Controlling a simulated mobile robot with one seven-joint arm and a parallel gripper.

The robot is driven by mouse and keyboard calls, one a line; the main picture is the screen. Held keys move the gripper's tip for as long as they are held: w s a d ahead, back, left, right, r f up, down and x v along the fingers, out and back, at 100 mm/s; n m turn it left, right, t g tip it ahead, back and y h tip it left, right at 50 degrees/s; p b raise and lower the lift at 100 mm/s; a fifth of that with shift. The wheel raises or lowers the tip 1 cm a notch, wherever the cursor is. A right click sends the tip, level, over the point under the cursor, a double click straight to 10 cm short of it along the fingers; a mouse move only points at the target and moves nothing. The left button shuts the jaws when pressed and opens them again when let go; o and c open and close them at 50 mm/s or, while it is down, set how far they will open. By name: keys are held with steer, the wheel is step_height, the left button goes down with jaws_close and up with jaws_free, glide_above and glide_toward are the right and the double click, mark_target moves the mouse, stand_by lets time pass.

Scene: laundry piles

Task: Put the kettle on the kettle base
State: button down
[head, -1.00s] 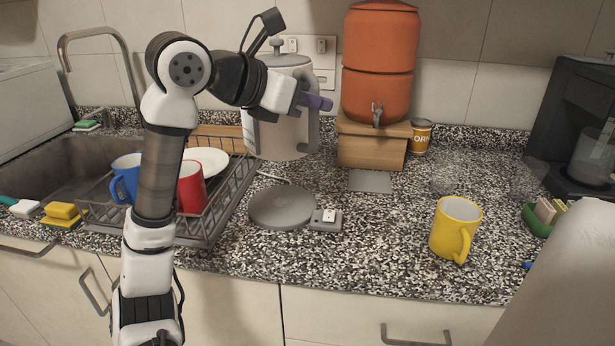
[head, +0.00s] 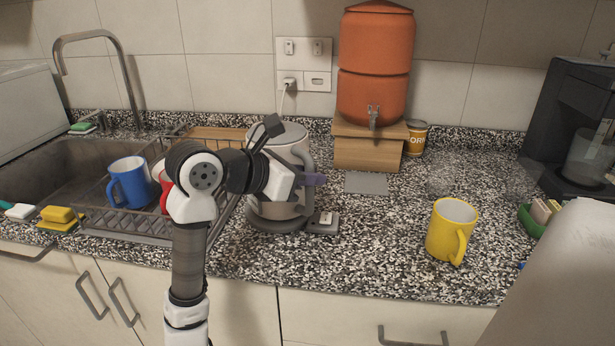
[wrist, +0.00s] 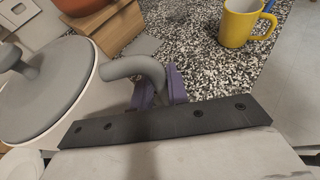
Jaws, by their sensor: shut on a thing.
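The kettle (head: 289,150) is whitish with a grey lid and grey handle, and stands upright at the round grey kettle base (head: 272,224). Its bottom appears to be on or just over the base; my arm hides part of it, so I cannot tell whether it is fully seated. My gripper (head: 312,180) has purple fingers and is shut on the kettle handle. In the wrist view, the purple fingers (wrist: 160,92) close around the grey handle (wrist: 140,68), with the kettle lid (wrist: 42,88) at the left.
A yellow mug (head: 450,232) stands to the right on the speckled counter. An orange water dispenser (head: 375,70) on a wooden stand (head: 368,150) is behind. A dish rack (head: 140,222) with a blue mug (head: 128,182) and a red mug is at left.

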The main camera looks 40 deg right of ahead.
steer(key=shift+f, duration=0.25)
steer(key=c, duration=1.4)
jaws_free()
steer(key=shift+o, duration=0.2)
